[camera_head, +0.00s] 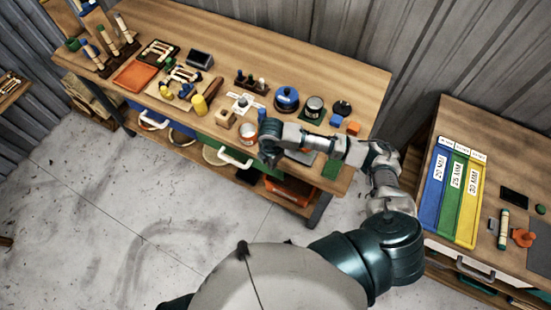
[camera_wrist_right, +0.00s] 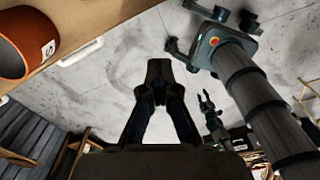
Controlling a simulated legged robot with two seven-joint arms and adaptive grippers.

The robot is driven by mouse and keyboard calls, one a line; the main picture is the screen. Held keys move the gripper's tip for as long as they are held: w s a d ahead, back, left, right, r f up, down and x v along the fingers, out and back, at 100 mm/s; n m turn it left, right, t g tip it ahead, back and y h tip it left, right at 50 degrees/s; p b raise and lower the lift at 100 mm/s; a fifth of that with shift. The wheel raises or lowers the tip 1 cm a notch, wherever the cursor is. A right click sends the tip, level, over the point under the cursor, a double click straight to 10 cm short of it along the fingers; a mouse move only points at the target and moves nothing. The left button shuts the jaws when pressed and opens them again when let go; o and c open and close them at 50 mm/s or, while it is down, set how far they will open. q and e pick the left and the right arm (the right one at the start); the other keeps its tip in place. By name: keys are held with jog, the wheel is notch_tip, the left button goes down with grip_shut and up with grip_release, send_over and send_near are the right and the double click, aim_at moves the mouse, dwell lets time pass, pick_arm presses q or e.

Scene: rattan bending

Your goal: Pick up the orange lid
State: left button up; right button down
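A small orange piece (camera_head: 353,128) lies near the right end of the long workbench. Another orange piece with a knob-like top (camera_head: 523,237) lies on the right-hand table. I cannot tell for certain which is the lid. My right gripper (camera_head: 268,152) is over the bench's front edge, beside a small can (camera_head: 247,131) and apart from both orange pieces. In the wrist view the right gripper's fingers (camera_wrist_right: 162,72) come together with nothing visible between them. What looks like my left gripper (camera_wrist_right: 207,104) shows small and dark there; its finger opening is unclear.
An orange-brown container (camera_wrist_right: 22,42) is close in the wrist view's upper left. The long bench (camera_head: 330,65) holds an orange tray (camera_head: 135,75), a blue pot (camera_head: 287,100) and several tools. Floor shows between the tables.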

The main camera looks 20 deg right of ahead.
jog(key=c, duration=1.2)
grip_release()
jog(key=shift+d, duration=0.1)
jog(key=o, duration=0.8)
